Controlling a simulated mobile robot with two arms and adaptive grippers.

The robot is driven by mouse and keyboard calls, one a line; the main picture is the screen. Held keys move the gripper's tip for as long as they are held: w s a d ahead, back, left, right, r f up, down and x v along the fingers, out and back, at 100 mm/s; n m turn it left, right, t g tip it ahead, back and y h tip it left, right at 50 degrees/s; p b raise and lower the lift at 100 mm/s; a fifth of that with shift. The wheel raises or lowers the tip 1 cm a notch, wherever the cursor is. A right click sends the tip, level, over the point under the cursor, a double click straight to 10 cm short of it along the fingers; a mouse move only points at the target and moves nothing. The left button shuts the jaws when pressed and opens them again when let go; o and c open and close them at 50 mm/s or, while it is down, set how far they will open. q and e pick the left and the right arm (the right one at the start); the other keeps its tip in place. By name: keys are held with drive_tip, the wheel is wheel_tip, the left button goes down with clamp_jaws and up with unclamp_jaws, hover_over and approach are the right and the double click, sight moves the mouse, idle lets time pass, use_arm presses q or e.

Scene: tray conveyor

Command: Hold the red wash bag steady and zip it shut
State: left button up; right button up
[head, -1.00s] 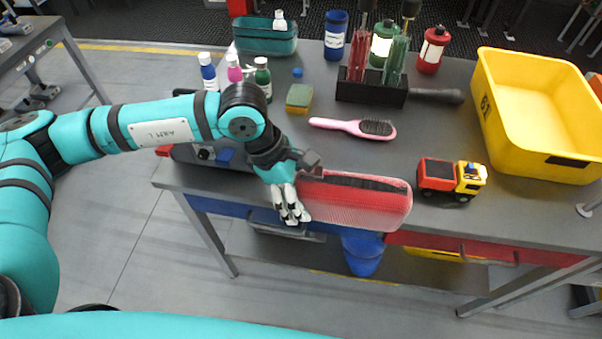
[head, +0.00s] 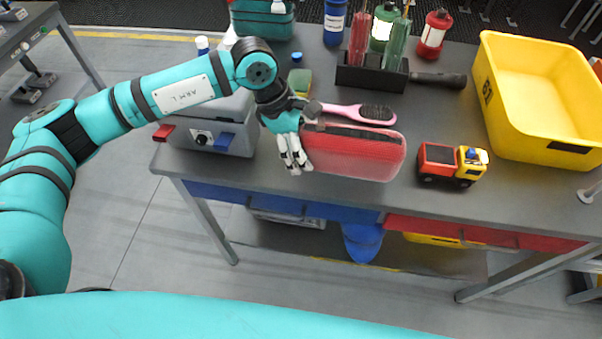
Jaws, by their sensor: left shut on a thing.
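The red wash bag (head: 355,158) lies lengthwise near the front middle of the grey table, with a dark band along its far long side. I cannot tell whether this band is an open mouth or a closed zip, and no zip pull is clear. My left gripper (head: 296,163) is shut on the bag's left end, its pale fingers hiding that corner. I cannot tell whether the bag rests on the table or is slightly raised. My right gripper is not in view.
A pink hairbrush (head: 357,112) lies just behind the bag. A toy truck (head: 452,165) stands to its right, with a yellow crate (head: 482,110) beyond. A grey box (head: 212,130) is left of my gripper.

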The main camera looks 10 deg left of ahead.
use_arm(q)
drive_tip(key=w, duration=0.1)
drive_tip(key=w+a, duration=0.1)
drive_tip(key=w, duration=0.1)
drive_tip(key=w+f, duration=0.1)
drive_tip(key=w, duration=0.1)
drive_tip(key=shift+a, duration=0.15)
drive_tip(key=shift+w+a+f, duration=0.1)
drive_tip(key=shift+w+f, duration=0.05)
drive_tip(key=shift+w, duration=0.1)
drive_tip(key=shift+f, duration=0.95)
drive_tip(key=shift+f, duration=0.3)
drive_tip(key=shift+f+b, duration=0.1)
drive_tip(key=shift+b, duration=0.3)
drive_tip(key=o, duration=1.5)
drive_tip(key=shift+c, duration=0.2)
drive_tip(key=shift+c, duration=0.3)
drive_tip(key=shift+s, duration=0.1)
drive_tip(key=c, duration=1.4)
